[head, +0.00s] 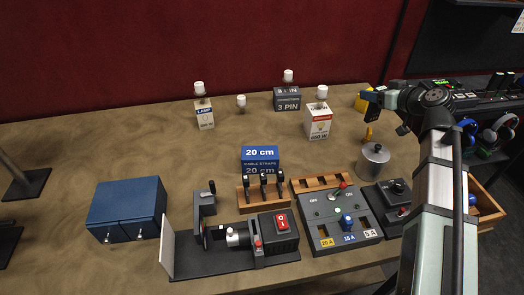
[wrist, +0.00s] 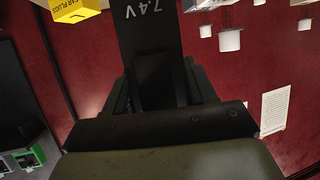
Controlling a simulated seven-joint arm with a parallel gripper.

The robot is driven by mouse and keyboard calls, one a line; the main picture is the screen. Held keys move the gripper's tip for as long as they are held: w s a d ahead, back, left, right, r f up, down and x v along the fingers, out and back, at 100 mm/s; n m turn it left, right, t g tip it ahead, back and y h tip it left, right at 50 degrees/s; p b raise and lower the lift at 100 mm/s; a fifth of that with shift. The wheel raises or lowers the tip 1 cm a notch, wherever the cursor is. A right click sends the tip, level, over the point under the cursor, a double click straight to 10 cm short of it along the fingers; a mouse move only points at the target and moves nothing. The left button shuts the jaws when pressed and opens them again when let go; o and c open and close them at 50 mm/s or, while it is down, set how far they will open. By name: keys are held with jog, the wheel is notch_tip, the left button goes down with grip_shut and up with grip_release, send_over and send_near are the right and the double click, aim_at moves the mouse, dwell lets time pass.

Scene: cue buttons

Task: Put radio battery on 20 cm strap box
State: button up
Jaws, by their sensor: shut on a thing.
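The radio battery (wrist: 150,35) is a dark block marked 7.4V in the wrist view. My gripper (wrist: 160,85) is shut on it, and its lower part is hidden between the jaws. In the head view my gripper (head: 384,97) is at the back right of the table, held above it, with the dark battery (head: 371,96) at its tip. The 20 cm strap box (head: 260,154) is blue with white print and stands upright near the table's middle, well to the left of my gripper.
A yellow ear plugs box (head: 361,104) is close behind the battery. Bulb boxes (head: 318,120) and a 3 PIN box (head: 287,98) stand at the back. A rack with dark levers (head: 264,194) is in front of the strap box. A metal pot (head: 373,160) stands to its right.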

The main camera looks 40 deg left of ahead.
jog(key=s+a+r+n+g+y, duration=0.1)
jog(key=s+a+r+n+g, duration=0.2)
jog(key=s+a, duration=0.9)
jog(key=s+a+r+n+g+y, duration=0.1)
jog(key=s+a+r+n+g, duration=0.2)
jog(key=s+a, duration=1)
jog(key=shift+g, duration=0.5)
jog(key=shift+s+d+f, duration=0.15)
jog(key=shift+s+f, duration=0.45)
jog(key=shift+f, duration=1.1)
jog(key=shift+s+d+f, duration=0.15)
jog(key=shift+s+f, duration=0.4)
jog(key=shift+f, duration=1.2)
jog(key=shift+s+d+f, duration=0.15)
jog(key=shift+s+f, duration=0.45)
jog(key=shift+f, duration=1.1)
jog(key=shift+f, duration=0.1)
jog(key=o, duration=1.1)
